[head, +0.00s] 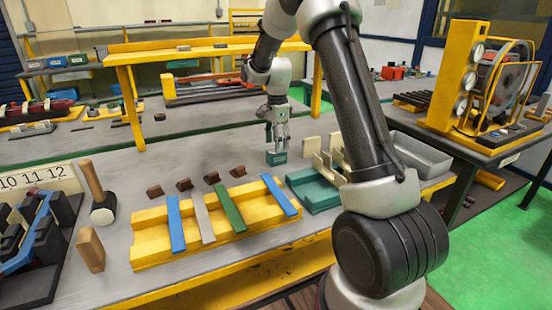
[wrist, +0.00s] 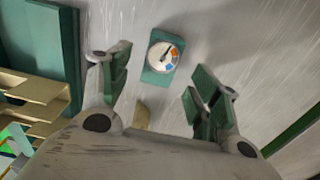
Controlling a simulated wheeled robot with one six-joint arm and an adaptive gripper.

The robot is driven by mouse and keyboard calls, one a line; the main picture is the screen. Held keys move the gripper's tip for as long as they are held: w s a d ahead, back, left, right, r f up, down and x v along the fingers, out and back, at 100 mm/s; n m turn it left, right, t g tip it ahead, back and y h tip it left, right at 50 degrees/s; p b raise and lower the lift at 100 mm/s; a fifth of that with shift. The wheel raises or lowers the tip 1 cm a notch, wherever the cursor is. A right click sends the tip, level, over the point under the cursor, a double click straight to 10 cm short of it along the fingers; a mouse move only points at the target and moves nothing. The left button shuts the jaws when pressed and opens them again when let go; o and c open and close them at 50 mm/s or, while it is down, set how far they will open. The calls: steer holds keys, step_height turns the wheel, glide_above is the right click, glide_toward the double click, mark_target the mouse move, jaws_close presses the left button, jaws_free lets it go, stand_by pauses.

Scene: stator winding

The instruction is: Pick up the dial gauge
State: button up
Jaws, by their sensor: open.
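The dial gauge is a small teal block with a round white dial face with coloured segments. In the wrist view the gauge (wrist: 163,56) lies on the grey bench top, slightly beyond my fingertips and between their lines. In the head view the gauge (head: 276,158) shows as a teal block on the bench directly below my gripper (head: 277,138). In the wrist view my gripper (wrist: 157,82) is open, with one finger on each side and nothing between them. I cannot tell the exact height gap to the gauge.
A teal tray (head: 312,190) with upright cream plates stands right of the gauge. A yellow rack (head: 160,247) with coloured strips is in front, with several brown blocks behind it. A mallet (head: 100,200) lies at left. A grey bin (head: 420,155) stands at right.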

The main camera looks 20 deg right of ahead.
mark_target(276, 155)
step_height(276, 155, down, 6)
steer(key=shift+a+r, duration=0.15)
steer(key=c, duration=1.1)
